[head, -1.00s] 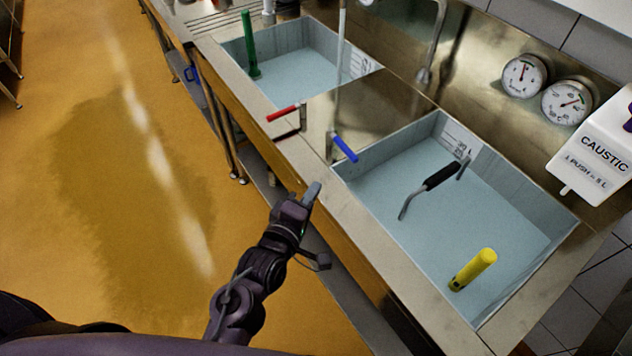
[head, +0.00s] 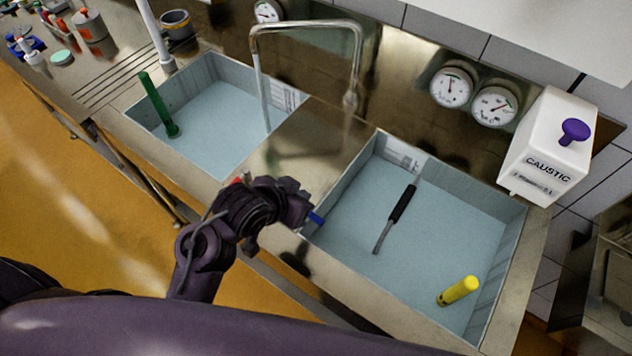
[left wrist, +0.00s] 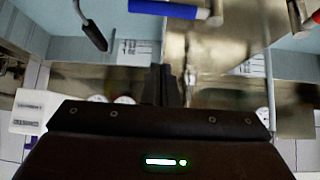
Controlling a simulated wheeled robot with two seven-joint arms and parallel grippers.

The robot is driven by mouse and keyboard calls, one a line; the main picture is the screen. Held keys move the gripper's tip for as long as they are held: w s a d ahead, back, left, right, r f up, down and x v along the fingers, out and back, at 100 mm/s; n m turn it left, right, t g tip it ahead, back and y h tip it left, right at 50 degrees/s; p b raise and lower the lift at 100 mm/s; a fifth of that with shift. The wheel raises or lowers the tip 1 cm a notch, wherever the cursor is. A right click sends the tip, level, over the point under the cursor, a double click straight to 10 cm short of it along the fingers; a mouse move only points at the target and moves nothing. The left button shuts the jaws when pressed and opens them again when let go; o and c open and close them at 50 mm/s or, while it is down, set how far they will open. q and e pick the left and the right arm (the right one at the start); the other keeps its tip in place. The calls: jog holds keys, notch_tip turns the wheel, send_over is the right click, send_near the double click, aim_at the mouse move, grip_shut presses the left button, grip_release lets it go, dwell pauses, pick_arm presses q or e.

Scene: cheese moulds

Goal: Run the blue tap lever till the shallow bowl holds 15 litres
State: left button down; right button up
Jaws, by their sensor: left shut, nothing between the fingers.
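The blue tap lever (head: 317,218) shows only as a short blue end beside my left wrist in the head view. In the left wrist view its blue handle (left wrist: 165,9) lies across the top edge. My left gripper (head: 298,212) is close to the lever, partly hidden by its own wrist. In the left wrist view its dark fingers (left wrist: 168,72) are shut and empty, with a gap to the lever. The right basin (head: 515,225) and left basin (head: 195,68) have pale blue insides; I cannot tell which is the shallow bowl or the water level. The tap spout (head: 305,25) arches behind the divider.
A red lever (head: 236,181) is mostly hidden by my arm. A black-handled tool (head: 402,203) and a yellow pipe (head: 459,291) are in the right basin, a green pipe (head: 158,103) in the left. A scale label (head: 405,155), dials (head: 451,86) and a caustic dispenser (head: 545,150) are behind.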

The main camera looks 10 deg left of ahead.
pick_arm(q)
jog(key=w+d+f, duration=0.2)
jog(key=f, duration=0.1)
jog(key=shift+p, duration=0.3)
jog(key=f+p, duration=0.3)
jog(key=f, duration=0.1)
jog(key=shift+a+f+p, duration=0.2)
jog(key=shift+f+p, duration=0.2)
pick_arm(e)
jog(key=r, duration=0.3)
jog(key=s+d+r, duration=0.1)
jog(key=shift+r, duration=0.15)
pick_arm(q)
jog(key=shift+w+f, duration=0.1)
